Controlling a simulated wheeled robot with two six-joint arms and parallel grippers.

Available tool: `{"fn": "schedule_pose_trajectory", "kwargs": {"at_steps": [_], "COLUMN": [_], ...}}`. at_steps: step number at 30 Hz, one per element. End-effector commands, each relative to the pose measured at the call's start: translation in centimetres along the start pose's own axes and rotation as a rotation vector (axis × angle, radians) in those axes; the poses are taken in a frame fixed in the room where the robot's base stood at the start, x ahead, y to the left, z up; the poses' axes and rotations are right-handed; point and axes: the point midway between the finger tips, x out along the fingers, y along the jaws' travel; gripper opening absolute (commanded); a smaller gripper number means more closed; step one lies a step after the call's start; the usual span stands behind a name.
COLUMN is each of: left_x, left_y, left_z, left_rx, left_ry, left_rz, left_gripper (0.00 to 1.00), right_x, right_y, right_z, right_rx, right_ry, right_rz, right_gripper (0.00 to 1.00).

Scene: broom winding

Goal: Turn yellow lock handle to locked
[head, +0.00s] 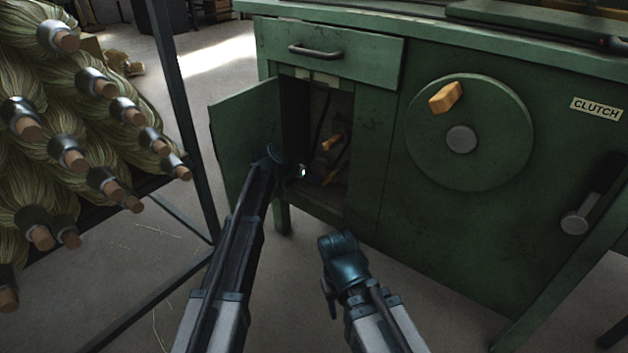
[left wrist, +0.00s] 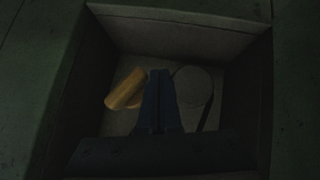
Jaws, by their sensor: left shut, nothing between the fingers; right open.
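A yellow lock handle (head: 333,141) shows inside the open cabinet compartment; it is small and dim there. It also shows tilted in the left wrist view (left wrist: 125,89), to the left of my fingers, beside a grey round part (left wrist: 193,86). My left gripper (head: 301,172) reaches the compartment's opening, shut and empty. Its closed fingers (left wrist: 158,75) show in the left wrist view, apart from the handle in the picture. They hide part of what lies behind them. My right gripper (head: 328,300) is open, low in front of the cabinet, away from the handle.
The green cabinet door (head: 243,150) stands open left of my left gripper. A rack of fibre bundles (head: 80,130) stands at left.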

Motion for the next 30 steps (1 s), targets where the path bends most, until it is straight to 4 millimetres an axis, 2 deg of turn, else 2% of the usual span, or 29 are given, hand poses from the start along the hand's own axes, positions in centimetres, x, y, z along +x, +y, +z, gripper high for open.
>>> {"fn": "schedule_pose_trajectory", "kwargs": {"at_steps": [8,11,24,30], "left_x": [-0.1,-1.0,-9.9,-12.6], "left_y": [0.0,0.1,0.2,0.2], "left_z": [0.0,-0.1,-0.3,-0.2], "left_rx": [0.0,-0.001,-0.001,-0.001], "left_ry": [0.0,0.0,0.0,0.0], "left_rz": [0.0,0.0,-0.001,0.0], "left_gripper": [0.0,0.0,0.0,0.0], "right_x": [-0.1,-0.8,-7.0,-8.7], "right_y": [0.0,0.1,0.7,0.9], "right_z": [0.0,0.0,0.4,0.5], "right_rx": [0.0,0.0,0.0,0.0], "right_ry": [0.0,0.0,-0.001,-0.003], "right_rz": [0.0,0.0,0.0,0.0], "right_gripper": [0.5,0.5,0.5,0.5]}}
